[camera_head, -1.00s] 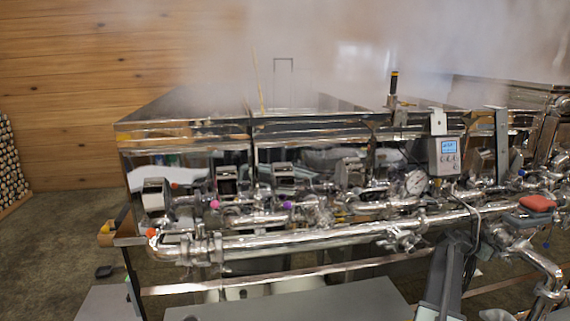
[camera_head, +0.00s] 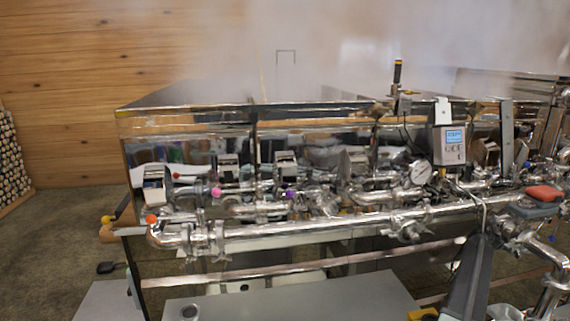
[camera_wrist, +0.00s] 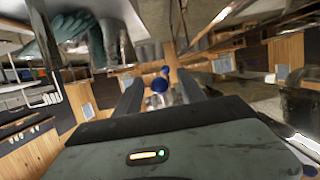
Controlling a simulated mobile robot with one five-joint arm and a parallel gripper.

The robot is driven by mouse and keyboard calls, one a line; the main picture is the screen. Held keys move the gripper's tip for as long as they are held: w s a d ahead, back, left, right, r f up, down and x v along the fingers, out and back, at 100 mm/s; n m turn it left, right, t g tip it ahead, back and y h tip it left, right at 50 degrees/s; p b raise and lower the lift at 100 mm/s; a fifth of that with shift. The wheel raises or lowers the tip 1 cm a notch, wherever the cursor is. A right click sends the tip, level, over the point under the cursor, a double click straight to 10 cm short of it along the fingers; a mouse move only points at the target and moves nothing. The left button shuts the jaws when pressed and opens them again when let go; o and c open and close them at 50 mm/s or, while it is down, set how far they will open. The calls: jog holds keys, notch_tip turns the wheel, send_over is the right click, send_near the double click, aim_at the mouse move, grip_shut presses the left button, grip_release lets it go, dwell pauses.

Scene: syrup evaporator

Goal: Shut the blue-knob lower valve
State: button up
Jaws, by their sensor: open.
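In the wrist view a dark blue round knob (camera_wrist: 159,85) shows between the fingers of my gripper (camera_wrist: 160,79), with a second blue spot (camera_wrist: 165,71) just behind it. The fingers are apart and point toward the knob; I cannot tell whether they touch it. In the head view a small blue knob (camera_head: 551,239) shows at the lower right beside the steel pipes, and another blue spot (camera_head: 527,165) sits higher. I cannot tell which one the wrist view shows, nor how the valve is turned. My gripper is not clear in the head view.
A long steel pipe (camera_head: 320,226) runs along the evaporator pan (camera_head: 185,125), with orange, pink and purple knobs on the fittings. A pressure gauge (camera_head: 420,172), a grey control box (camera_head: 449,145) and a red-topped part (camera_head: 544,193) are at right. Steam hides the back.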

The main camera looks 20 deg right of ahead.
jog(key=c, duration=1)
jog(key=shift+o, duration=0.2)
jog(key=shift+s+d+f+b, duration=0.15)
jog(key=shift+d+f+b, duration=0.45)
jog(key=shift+d, duration=0.15)
jog(key=shift+s+d, duration=0.1)
jog(key=shift+d+f, duration=0.1)
jog(key=shift+b+x, duration=0.45)
jog(key=shift+x, duration=0.6)
jog(key=shift+d+f, duration=0.1)
